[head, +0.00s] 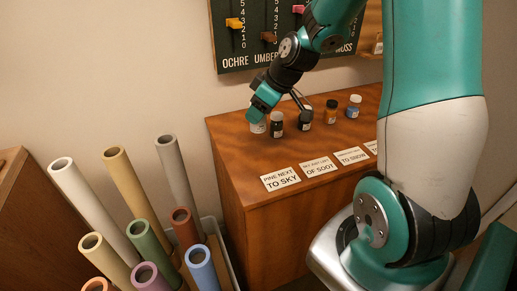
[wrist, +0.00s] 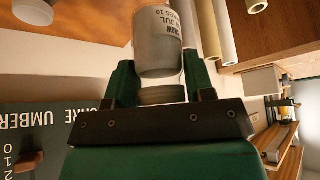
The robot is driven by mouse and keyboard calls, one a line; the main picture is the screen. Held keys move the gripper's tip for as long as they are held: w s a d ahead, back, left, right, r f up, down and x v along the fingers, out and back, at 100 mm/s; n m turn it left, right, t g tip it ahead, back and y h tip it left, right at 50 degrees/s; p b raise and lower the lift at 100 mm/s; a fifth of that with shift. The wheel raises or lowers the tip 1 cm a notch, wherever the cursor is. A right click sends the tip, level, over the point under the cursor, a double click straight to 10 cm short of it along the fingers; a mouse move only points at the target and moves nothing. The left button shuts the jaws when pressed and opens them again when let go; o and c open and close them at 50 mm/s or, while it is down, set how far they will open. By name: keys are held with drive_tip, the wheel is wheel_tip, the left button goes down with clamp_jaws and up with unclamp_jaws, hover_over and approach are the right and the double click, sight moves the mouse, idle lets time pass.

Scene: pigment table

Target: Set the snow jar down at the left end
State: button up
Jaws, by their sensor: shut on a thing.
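The snow jar (wrist: 158,45) is a pale jar with a printed label, gripped between the green fingers in the wrist view. In the head view the jar (head: 258,127) shows whitish under my gripper (head: 260,112), at the left end of the row on the wooden chest. My gripper also shows in the wrist view (wrist: 158,88), shut on the jar. I cannot tell whether the jar's base touches the top. A dark jar (head: 277,122) stands close to its right.
Coloured tubes (head: 128,183) stand left of the chest. A slider board (head: 250,45) hangs behind.

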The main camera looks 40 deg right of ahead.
wheel_tip(320, 180, down, 12)
idle(0.4)
drive_tip(key=shift+f, duration=0.2)
drive_tip(key=o, duration=1)
drive_tip(key=shift+c, duration=0.2)
drive_tip(key=shift+r, duration=0.1)
